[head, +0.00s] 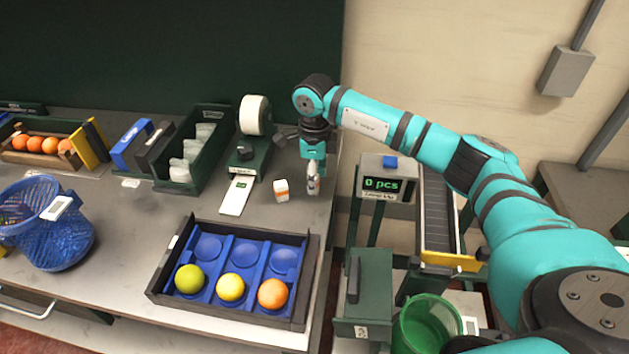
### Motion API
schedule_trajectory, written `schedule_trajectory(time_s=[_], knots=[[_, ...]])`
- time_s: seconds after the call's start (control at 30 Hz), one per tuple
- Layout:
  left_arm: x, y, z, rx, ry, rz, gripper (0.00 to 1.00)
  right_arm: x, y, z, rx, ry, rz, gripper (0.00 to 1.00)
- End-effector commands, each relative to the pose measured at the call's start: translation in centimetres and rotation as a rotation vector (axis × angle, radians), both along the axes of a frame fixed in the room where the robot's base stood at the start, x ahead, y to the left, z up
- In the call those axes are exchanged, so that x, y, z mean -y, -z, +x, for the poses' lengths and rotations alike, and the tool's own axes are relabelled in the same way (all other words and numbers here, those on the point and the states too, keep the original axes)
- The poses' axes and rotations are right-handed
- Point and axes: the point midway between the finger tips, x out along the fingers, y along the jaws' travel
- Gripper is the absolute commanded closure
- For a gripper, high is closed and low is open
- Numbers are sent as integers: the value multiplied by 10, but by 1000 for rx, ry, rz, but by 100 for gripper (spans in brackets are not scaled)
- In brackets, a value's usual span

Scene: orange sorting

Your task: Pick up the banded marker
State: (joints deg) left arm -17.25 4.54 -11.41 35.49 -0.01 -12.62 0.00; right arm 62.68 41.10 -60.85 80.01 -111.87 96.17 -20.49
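A small white block with an orange band (281,190), which looks like the banded marker, stands on the grey bench (130,235). It is to the right of a white label strip and behind the tray. My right gripper (313,190) points down just to the right of the banded piece, with a visible gap between them in the picture. Its fingers are seen narrow and close together, so I cannot tell whether they are open or shut. My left gripper is not in view.
A dark tray with blue cups (165,292) holds a green, a yellow and an orange ball in front. A label dispenser (246,150) stands to the left. A counter reading "0 pcs" (386,185) and a conveyor (437,215) stand right, beyond the bench edge. A blue basket (62,245) is far left.

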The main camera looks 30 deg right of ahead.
Motion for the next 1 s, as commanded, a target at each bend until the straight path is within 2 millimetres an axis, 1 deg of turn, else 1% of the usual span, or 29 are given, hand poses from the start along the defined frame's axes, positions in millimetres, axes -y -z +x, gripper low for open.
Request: schedule_trajectory(time_s=[0.23, 0.27, 0.6, 0.87, 0.93, 1.0], knots=[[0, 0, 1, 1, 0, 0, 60, 0, 3, 0, 1, 0, 1, 53], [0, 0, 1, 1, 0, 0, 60, 0, 3, 0, 1, 0, 1, 55], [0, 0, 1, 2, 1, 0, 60, 0, 3, 0, 1, 0, 1, 100], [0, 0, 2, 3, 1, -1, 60, 0, 2, 0, 1, 0, 1, 100], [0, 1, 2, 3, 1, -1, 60, 0, -1, 1, 3, 0, 0, 100], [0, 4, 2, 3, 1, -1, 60, 0, -8, 2, 6, 0, 2, 100]])
